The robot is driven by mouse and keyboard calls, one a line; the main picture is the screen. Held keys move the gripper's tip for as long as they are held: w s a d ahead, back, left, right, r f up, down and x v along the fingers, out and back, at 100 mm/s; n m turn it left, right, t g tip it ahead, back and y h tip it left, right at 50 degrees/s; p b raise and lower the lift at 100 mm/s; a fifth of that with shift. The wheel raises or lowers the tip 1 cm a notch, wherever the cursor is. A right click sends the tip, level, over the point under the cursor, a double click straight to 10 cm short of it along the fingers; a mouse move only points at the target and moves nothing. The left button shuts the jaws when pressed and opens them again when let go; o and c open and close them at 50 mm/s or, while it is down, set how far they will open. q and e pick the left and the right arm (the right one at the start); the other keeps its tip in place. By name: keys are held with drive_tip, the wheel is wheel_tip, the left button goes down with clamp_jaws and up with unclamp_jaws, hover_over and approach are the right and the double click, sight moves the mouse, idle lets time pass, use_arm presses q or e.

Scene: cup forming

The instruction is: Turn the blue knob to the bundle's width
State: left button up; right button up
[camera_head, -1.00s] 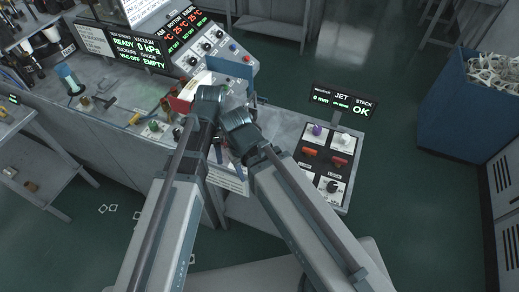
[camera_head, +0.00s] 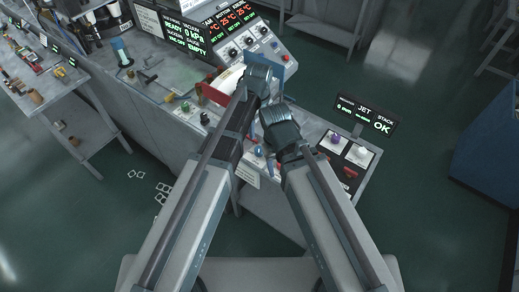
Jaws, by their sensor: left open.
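A small blue knob (camera_head: 259,151) shows low on the bench front, in the gap between my forearms. Its pointer and setting are too small to read. My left gripper (camera_head: 262,76) is open, over the bench between the red plate (camera_head: 216,95) and the blue plate (camera_head: 281,69). Its fingertips are partly hidden by its own wrist. My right gripper (camera_head: 281,128) is to the right of the left one, with its fingers hidden behind its wrist. A white curved thing (camera_head: 228,79) lies between the plates. I cannot tell whether it is the bundle.
The jet display (camera_head: 367,114) reads 0 mm and stack OK, above a purple knob (camera_head: 335,138) and a white knob (camera_head: 361,152). A control panel (camera_head: 248,42) and a vacuum display (camera_head: 186,33) stand behind. A blue bin (camera_head: 487,150) is at right. Tools lie at left.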

sight(259, 149)
use_arm(q)
wheel_tip(259, 149, down, 13)
drive_tip(key=b, duration=1.2)
drive_tip(key=shift+r, duration=0.2)
clamp_jaws()
